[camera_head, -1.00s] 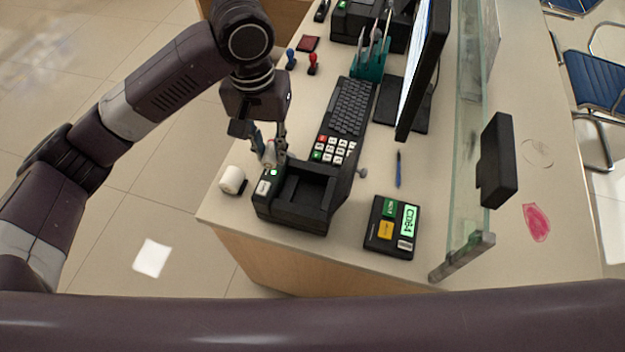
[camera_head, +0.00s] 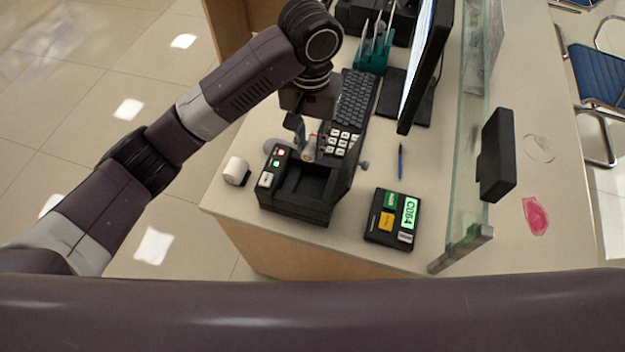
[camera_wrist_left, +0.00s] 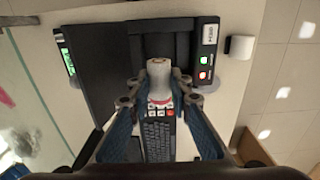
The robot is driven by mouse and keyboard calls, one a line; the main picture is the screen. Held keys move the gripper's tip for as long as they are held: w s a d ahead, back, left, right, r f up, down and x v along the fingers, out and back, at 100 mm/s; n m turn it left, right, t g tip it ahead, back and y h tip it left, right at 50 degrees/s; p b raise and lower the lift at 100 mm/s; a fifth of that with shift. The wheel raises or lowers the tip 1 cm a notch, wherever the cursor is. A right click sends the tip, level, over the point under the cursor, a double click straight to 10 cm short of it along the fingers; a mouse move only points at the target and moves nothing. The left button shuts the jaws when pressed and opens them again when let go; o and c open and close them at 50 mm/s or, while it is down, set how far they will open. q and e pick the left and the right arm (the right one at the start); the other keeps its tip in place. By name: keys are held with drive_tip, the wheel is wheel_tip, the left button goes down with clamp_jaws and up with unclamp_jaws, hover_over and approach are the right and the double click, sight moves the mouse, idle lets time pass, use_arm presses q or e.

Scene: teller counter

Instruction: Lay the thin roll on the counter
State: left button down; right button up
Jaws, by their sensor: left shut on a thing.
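My left gripper (camera_head: 307,142) is shut on a thin roll (camera_head: 309,155), held above the far end of the black printer (camera_head: 292,214). In the left wrist view the thin roll (camera_wrist_left: 158,82) is white with a small brownish core end, between the two fingertips (camera_wrist_left: 158,90). The printer also shows there (camera_wrist_left: 166,25), with its lid open and its bay visible. Bare counter (camera_head: 340,235) shows around the printer. My right gripper is not in view.
A display terminal (camera_head: 392,219) and a blue pen (camera_head: 400,160) lie to the right, before the glass screen (camera_head: 466,150). Some counter between printer and terminal is free.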

use_arm(q)
drive_tip(key=p, duration=0.2)
hover_over(311, 190)
wheel_tip(311, 190, down, 13)
drive_tip(key=shift+f, duration=0.15)
wheel_tip(311, 190, down, 3)
drive_tip(key=shift+r+p, duration=0.15)
drive_tip(key=shift+p, duration=0.6)
drive_tip(key=shift+f, duration=0.3)
drive_tip(key=shift+f, duration=0.3)
drive_tip(key=c, duration=1.8)
unclamp_jaws()
drive_tip(key=shift+o, duration=0.2)
